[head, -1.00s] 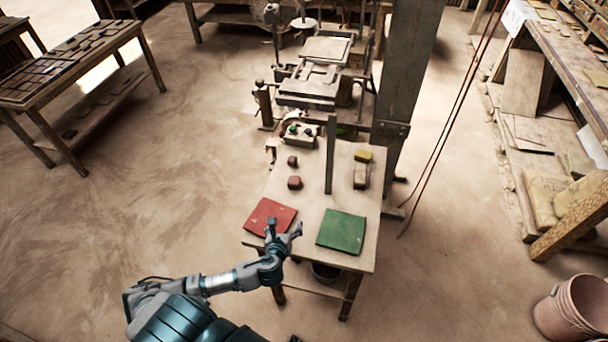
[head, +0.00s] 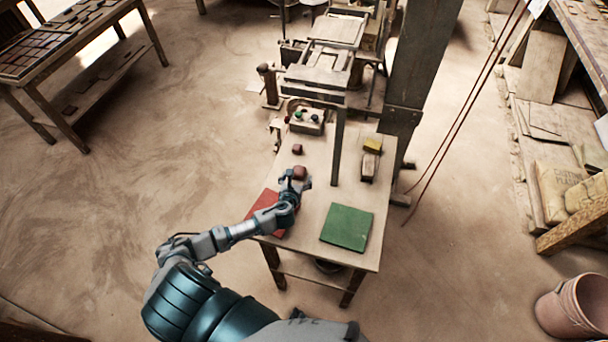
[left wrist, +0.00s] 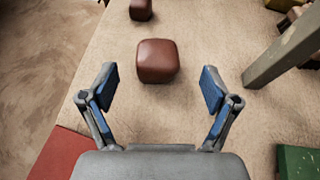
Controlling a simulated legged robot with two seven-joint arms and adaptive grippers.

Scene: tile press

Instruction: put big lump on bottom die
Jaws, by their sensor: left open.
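The big lump (head: 300,172) is a reddish-brown rounded block on the worktable. In the left wrist view the big lump (left wrist: 157,60) lies just ahead of the fingertips, roughly centred. My left gripper (head: 296,182) is open and empty, at the near side of the big lump. In the left wrist view my left gripper (left wrist: 159,80) has its two blue-padded fingers spread wider than the lump. A smaller lump (head: 297,149) sits farther back. The press (head: 315,76) stands beyond the table with flat plates; I cannot tell surely which is the bottom die. My right gripper is out of view.
A red mat (head: 264,206), partly under my arm, and a green mat (head: 347,228) lie near the table's front. A thin post (head: 337,145) rises right of the lumps. A yellow-topped block (head: 372,145) and a button box (head: 307,121) stand farther back.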

